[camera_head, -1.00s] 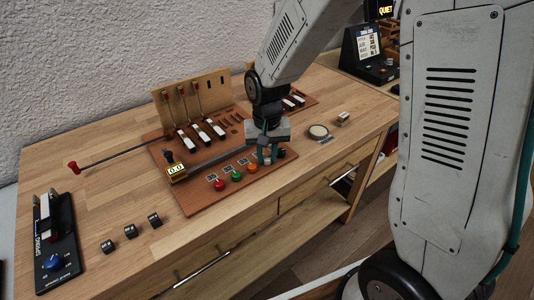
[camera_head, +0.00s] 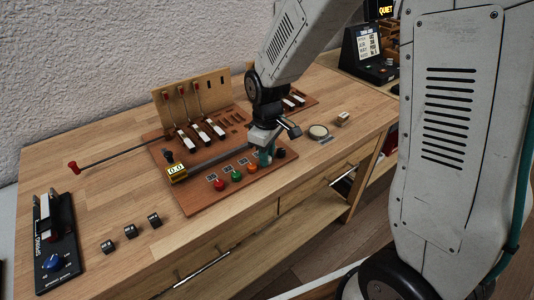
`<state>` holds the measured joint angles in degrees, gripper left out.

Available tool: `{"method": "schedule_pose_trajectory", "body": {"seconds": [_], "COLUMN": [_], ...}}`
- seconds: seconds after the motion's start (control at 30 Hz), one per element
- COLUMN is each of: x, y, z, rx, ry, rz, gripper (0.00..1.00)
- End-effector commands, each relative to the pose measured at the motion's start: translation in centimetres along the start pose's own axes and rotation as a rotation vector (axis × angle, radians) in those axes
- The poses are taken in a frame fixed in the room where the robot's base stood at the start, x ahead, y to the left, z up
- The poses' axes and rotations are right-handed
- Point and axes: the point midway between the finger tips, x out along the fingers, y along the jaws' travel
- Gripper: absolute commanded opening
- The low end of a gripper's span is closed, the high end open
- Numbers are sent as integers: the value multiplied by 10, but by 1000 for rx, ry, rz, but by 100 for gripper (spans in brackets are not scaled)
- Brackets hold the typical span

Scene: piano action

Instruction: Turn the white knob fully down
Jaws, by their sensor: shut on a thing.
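The brown panel (camera_head: 203,199) on the workbench carries a front row of knobs: a red knob (camera_head: 219,184), a green knob (camera_head: 236,175), an orange knob (camera_head: 252,166) and a dark knob (camera_head: 279,153) at the right end.
A yellow counter box (camera_head: 177,172) and a long dark bar stand on the panel left of my gripper. Behind are upright hammers with white blocks (camera_head: 204,133). A round pale disc (camera_head: 318,131) lies to the right.

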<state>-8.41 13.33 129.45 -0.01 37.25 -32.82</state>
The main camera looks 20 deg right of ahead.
Motion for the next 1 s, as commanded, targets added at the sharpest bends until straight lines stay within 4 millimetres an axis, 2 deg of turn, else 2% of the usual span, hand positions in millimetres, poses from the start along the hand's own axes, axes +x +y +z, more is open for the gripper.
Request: {"method": "schedule_pose_trajectory", "body": {"seconds": [0.6, 1.0], "x": [-1, -1], "y": [0, 0], "z": [-1, -1], "rx": [-546, -727], "ry": [3, 3], "rz": [3, 3], "gripper": [0, 0]}}
